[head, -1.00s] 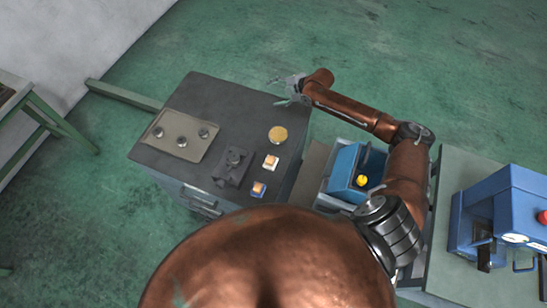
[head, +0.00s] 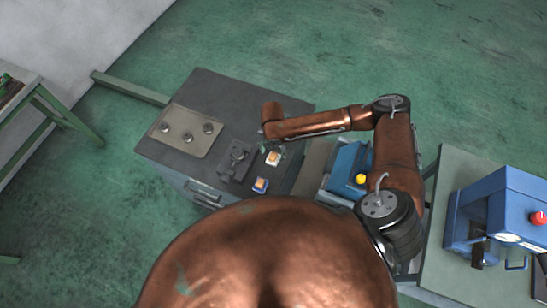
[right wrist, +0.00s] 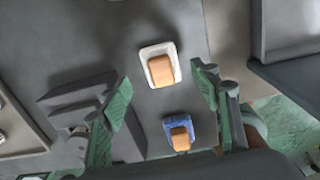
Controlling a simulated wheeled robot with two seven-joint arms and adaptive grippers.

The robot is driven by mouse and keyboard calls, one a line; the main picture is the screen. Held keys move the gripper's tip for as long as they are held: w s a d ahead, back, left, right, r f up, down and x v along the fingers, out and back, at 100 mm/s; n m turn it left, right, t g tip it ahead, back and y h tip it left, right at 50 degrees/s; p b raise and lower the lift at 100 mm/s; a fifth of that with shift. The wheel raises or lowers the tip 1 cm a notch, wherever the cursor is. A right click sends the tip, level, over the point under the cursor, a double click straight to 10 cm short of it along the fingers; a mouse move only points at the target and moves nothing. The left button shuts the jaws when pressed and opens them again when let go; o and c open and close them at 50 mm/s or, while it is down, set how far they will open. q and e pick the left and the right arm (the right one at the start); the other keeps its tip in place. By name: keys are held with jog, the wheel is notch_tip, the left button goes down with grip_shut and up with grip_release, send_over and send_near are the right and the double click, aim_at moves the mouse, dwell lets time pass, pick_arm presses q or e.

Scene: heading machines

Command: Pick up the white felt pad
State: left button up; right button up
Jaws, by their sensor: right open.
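The white felt pad (right wrist: 157,50) lies on the dark cabinet top with a small orange-tan block (right wrist: 161,70) on it, in the right wrist view. In the head view the white pad (head: 267,160) is near the cabinet's right edge. My right gripper (right wrist: 162,88) is open and empty. Its two green fingers stand apart, with the white pad showing just beyond and between their tips. In the head view my right forearm and wrist mostly hide this gripper. My left gripper is not in view.
A blue pad (right wrist: 171,121) with a similar block lies close by, also between the fingers in the wrist view. A dark fixture (head: 236,160) and a plate with knobs (head: 185,143) stand to the left. A blue machine (head: 350,165) is at the right.

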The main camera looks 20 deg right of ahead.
aim_at(273, 155)
jog(key=shift+d+f, duration=0.15)
jog(key=shift+f, duration=1.6)
jog(key=shift+c, duration=0.7)
jog(key=c, duration=1)
jog(key=shift+r, duration=0.1)
jog(key=shift+r, duration=0.55)
jog(key=s+a+r+b, duration=0.1)
jog(key=s+a+r, duration=0.1)
jog(key=a+r, duration=0.2)
jog(key=s+a+r+b, duration=0.1)
jog(key=s+a+r, duration=0.1)
jog(key=a+r, duration=0.2)
jog(key=s+a+r+b, duration=0.1)
jog(key=s+a+r, duration=0.1)
jog(key=a+r, duration=0.1)
jog(key=shift+s+a+r, duration=0.25)
jog(key=shift+a+r, duration=0.15)
jog(key=shift+a, duration=0.35)
